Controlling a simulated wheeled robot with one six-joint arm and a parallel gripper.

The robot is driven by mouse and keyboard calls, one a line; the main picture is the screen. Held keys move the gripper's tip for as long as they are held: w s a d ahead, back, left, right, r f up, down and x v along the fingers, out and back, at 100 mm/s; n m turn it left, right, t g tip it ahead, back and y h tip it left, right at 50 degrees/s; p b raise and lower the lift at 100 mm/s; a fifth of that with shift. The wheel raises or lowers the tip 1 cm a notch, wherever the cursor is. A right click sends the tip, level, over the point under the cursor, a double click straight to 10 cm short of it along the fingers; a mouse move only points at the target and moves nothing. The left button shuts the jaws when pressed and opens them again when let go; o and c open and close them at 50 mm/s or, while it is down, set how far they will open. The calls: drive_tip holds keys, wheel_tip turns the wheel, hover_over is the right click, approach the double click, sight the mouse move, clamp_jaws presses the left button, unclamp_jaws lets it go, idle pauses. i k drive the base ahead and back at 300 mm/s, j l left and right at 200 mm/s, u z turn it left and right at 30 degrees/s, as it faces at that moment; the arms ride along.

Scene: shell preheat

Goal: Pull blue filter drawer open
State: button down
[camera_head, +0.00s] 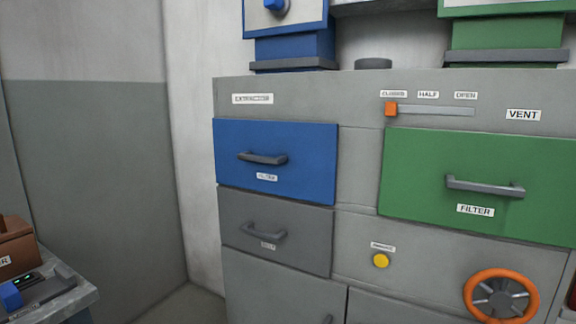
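The blue filter drawer (305,165) is at the upper left of a grey cabinet in the head view. Its front lies flush with the cabinet face and looks closed. A dark grey bar handle (262,158) sits on its front, above a white label that appears to read FILTER (267,178). Nothing touches the handle. My gripper is not in view.
A green drawer (540,190) labelled FILTER is to the right and a grey drawer (305,245) is below the blue one. An orange slider (391,109) sits at CLOSED. A side table (75,300) stands at lower left. The space before the blue drawer looks clear.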

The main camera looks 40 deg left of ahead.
sight(298, 160)
drive_tip(key=u, duration=1.7)
